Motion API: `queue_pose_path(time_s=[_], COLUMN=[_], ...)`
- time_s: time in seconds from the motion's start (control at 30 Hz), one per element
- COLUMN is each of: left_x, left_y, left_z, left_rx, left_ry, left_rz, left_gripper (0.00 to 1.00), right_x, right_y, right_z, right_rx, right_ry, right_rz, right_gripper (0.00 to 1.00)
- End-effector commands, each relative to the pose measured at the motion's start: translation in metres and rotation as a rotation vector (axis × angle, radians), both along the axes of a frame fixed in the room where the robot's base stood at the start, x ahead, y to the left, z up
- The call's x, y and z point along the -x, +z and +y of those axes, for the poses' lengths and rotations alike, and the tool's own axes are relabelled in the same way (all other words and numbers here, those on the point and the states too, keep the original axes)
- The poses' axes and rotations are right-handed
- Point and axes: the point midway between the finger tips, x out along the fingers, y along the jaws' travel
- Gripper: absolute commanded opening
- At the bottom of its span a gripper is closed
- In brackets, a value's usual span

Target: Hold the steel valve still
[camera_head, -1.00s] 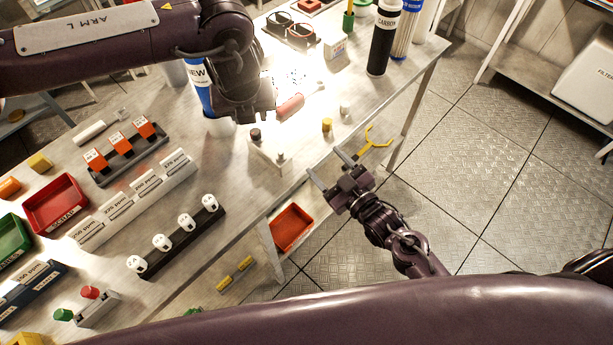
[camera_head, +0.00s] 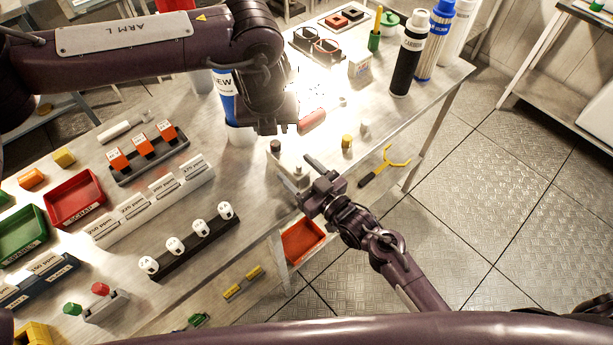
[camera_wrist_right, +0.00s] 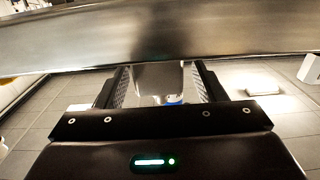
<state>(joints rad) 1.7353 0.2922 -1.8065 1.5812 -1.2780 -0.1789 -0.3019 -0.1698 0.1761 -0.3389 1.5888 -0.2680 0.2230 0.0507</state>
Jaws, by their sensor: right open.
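The steel valve (camera_head: 297,174) looks like a small pale metal fitting near the front edge of the bench, partly hidden by my right gripper. My right gripper (camera_head: 304,175) is open at that edge, with its fingers pointing at the valve. In the right wrist view, the open fingers (camera_wrist_right: 160,88) stand apart on either side of a pale metal piece (camera_wrist_right: 160,76), which seems to be the valve. I cannot tell whether they touch it. My left gripper (camera_head: 278,118) is over the bench beside the blue NEW cartridge (camera_head: 226,98); its fingertips are not clear.
A broad brushed-metal surface (camera_wrist_right: 90,40) crosses the wrist view. A dark-capped post (camera_head: 275,146), yellow piece (camera_head: 346,141) and yellow forked tool (camera_head: 389,160) are near my right gripper. A red bin (camera_head: 303,241) sits below the edge. Floor at right is clear.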

Motion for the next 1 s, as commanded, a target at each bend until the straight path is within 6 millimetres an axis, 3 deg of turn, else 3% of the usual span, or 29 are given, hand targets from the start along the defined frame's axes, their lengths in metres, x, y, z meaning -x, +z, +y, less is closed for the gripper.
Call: queue_pose_path(time_s=[0.23,0.7,0.77,0.8,1.0], left_x=[0.0,0.0,0.0,0.0,0.0], left_y=[0.0001,0.0,0.0,0.0,0.0], left_z=[-0.0001,-0.0001,-0.0001,-0.0001,-0.0001], left_rx=[0.0,0.0,0.0,0.0,0.0], left_ry=[0.0,0.0,0.0,0.0,0.0], left_rz=[0.0,0.0,0.0,0.0,0.0], left_gripper=[0.36,0.36,0.36,0.36,0.36], right_x=[-0.0004,-0.0003,-0.0003,-0.0002,-0.0002], right_y=[-0.0002,-0.0003,-0.0003,-0.0003,-0.0004], right_z=[0.0002,-0.0002,-0.0002,-0.0002,-0.0002], right_rx=[0.001,0.001,0.001,0.001,0.001], right_ry=[0.0,0.0,0.0,0.0,0.0], right_rz=[0.001,0.0,0.0,0.0,0.0], right_gripper=[0.61,0.0,0.0,0.34,0.08])
